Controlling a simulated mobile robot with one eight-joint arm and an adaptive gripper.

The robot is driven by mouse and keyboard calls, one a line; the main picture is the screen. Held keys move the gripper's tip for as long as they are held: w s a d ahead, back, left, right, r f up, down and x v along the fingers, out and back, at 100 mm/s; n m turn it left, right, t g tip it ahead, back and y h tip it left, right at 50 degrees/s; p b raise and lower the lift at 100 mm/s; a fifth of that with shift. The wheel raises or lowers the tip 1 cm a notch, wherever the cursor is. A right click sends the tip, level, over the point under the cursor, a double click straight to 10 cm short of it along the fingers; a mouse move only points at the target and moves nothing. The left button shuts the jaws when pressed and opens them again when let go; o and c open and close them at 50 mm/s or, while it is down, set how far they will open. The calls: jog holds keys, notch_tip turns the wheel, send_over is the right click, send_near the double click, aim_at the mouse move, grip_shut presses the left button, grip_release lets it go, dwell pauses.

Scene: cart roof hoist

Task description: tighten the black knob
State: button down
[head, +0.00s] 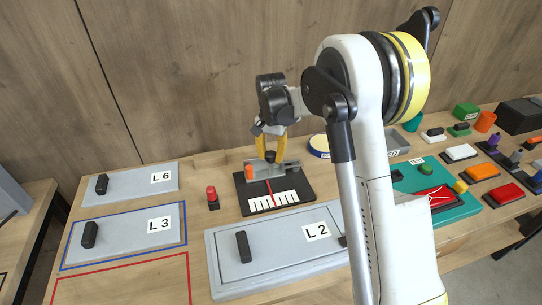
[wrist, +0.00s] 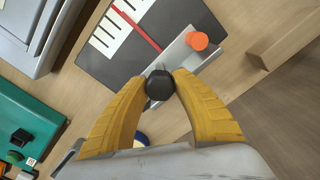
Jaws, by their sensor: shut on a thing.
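The black knob (wrist: 159,86) sits between the yellow fingertips of my gripper (wrist: 160,88) in the wrist view, and the fingers touch it on both sides. In the head view my gripper (head: 270,148) points down at the same knob (head: 270,156), which is partly hidden by the fingers. The knob is on a grey metal bracket (head: 290,165) on a black base plate (head: 248,204). The plate also bears a white scale (head: 285,199) with a red pointer (head: 270,192). An orange knob (head: 249,172) stands at the bracket's left end; it also shows in the wrist view (wrist: 198,41).
A red button (head: 211,192) stands left of the plate. Grey panels labelled L6 (head: 130,184), L3 (head: 120,236) and L2 (head: 275,254) lie around it. A teal board (head: 450,210) with several coloured parts lies right. A wooden wall is behind.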

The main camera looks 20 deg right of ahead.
jog(key=m, duration=0.4)
jog(key=shift+m, duration=2.8)
jog(key=c, duration=1)
grip_release()
jog(key=shift+r, duration=0.1)
notch_tip(320, 180, up, 12)
